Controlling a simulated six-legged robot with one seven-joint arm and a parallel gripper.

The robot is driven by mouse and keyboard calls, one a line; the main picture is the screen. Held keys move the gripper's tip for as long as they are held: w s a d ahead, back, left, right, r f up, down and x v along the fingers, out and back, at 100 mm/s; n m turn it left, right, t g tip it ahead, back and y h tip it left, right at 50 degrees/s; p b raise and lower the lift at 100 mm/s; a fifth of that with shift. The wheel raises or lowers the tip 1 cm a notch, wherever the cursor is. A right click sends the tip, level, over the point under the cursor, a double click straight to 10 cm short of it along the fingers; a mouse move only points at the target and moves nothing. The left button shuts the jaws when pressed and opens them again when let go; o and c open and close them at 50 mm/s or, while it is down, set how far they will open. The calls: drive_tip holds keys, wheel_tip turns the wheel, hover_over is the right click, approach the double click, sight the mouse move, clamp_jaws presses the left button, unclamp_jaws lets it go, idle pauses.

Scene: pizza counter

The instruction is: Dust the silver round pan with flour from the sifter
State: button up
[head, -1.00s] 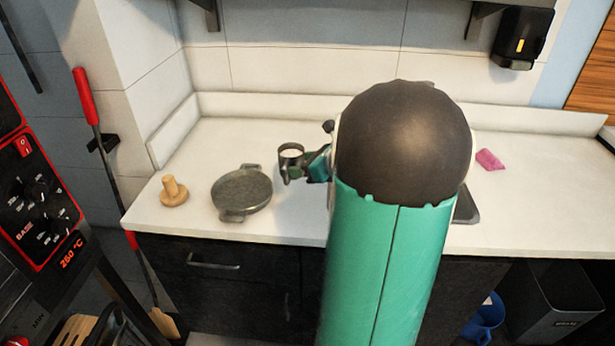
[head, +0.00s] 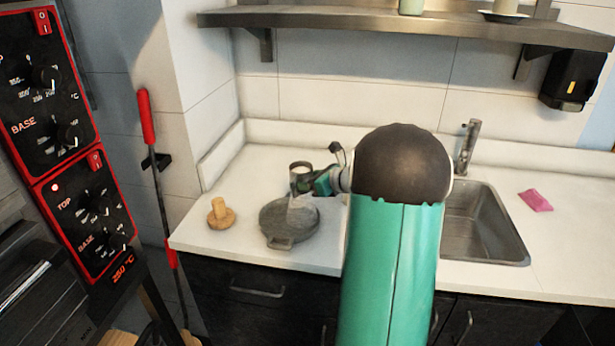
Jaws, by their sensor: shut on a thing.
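The silver round pan (head: 277,226) lies flat on the white counter, with a small handle at its front edge. My gripper (head: 304,184) is shut on the sifter (head: 299,167), a small metal cup. It holds the sifter upright above the pan's far right part. A pale, whitish streak (head: 299,208) shows below the sifter, over the pan, and looks like falling flour. The fingers are small here and partly hidden against the sifter. My arm covers the counter right of the pan.
A wooden press (head: 221,213) stands left of the pan. A sink (head: 484,225) with a tap (head: 467,146) is to the right, with a pink cloth (head: 535,201) beyond it. A metal shelf (head: 345,22) hangs above. The oven (head: 75,150) stands at the left.

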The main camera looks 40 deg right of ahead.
drive_tip(key=f, duration=0.4)
drive_tip(key=shift+s+d, duration=0.2)
drive_tip(key=shift+s, duration=0.05)
drive_tip(key=shift+w+a+f, duration=0.1)
drive_tip(key=shift+a, duration=0.75)
drive_tip(key=d, duration=0.3)
drive_tip(key=a, duration=0.3)
drive_tip(key=shift+d, duration=0.85)
